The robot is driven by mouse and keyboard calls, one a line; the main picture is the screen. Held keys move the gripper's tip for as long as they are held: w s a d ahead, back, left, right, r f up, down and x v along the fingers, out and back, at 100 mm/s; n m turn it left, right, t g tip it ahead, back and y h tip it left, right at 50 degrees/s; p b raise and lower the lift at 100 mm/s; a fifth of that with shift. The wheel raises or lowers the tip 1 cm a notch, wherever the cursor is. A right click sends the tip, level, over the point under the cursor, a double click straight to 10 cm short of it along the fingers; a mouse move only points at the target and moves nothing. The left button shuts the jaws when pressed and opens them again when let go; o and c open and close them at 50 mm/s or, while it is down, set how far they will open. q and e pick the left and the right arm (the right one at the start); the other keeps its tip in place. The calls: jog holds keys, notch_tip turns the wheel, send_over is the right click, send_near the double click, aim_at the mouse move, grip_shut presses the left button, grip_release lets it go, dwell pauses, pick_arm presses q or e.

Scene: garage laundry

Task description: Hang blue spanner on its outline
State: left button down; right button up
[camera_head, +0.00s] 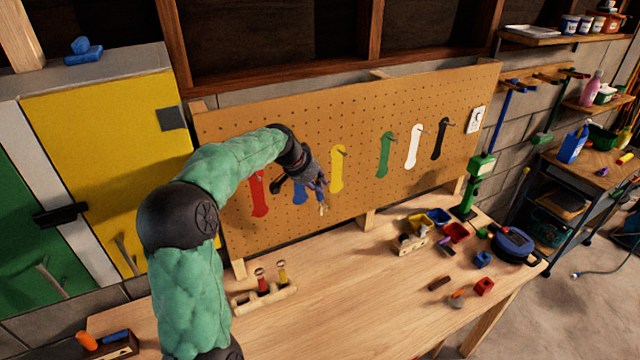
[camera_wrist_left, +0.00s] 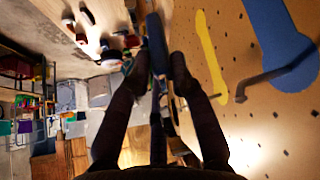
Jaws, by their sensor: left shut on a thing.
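My left gripper (camera_head: 314,184) is in front of the pegboard, near the blue outline (camera_head: 299,192), which it partly covers. In the left wrist view, the left gripper (camera_wrist_left: 160,70) is shut on the blue spanner (camera_wrist_left: 155,42), a narrow dark-blue piece between its fingertips. The spanner is held off the board, and part of it is hidden by the fingers. The blue outline (camera_wrist_left: 280,40) and its dark peg (camera_wrist_left: 268,84) are to the right of the spanner in the wrist view. The yellow outline (camera_wrist_left: 210,58) lies between them. My right gripper is out of view.
The pegboard (camera_head: 360,115) also has red (camera_head: 258,196), yellow (camera_head: 338,170), green (camera_head: 385,155), white (camera_head: 413,147) and black (camera_head: 439,138) outlines with pegs. A wooden rack (camera_head: 265,297) holds red and yellow-handled tools. Small bins and loose items crowd the bench's right; its front middle is clear.

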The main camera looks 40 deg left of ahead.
pick_arm(q)
jog(key=w+a+f+p, duration=0.1)
jog(key=w+a+p, duration=0.2)
jog(key=a, duration=0.3)
jog(key=shift+a, duration=0.2)
dwell(0.8)
jog(key=shift+f, duration=0.35)
